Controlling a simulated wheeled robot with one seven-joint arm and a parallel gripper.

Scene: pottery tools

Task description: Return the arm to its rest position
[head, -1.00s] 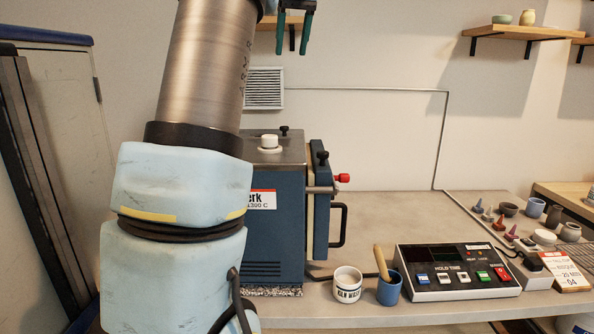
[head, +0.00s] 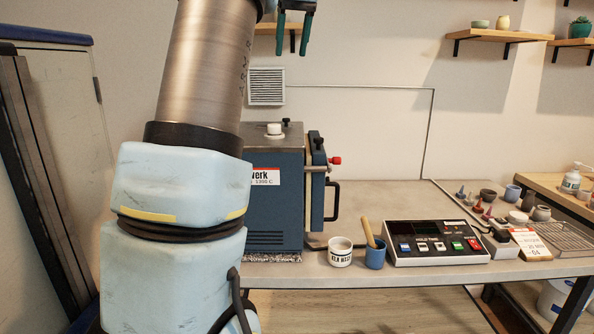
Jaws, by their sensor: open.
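My arm rises on the left of the head view, with its upper part running out of the top edge. My gripper (head: 293,30) hangs fingers down at the top centre, in front of the wall. Its two dark green fingers are apart, with nothing between them. It is above the blue kiln (head: 275,215) in the picture and touches nothing visible.
The kiln stands on the table (head: 375,200), partly hidden by my arm. A white jar (head: 340,253), a blue cup (head: 375,256) with a wooden tool and a control box (head: 437,243) stand along the front edge. Shelves (head: 500,36) hang at right. The table's middle is clear.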

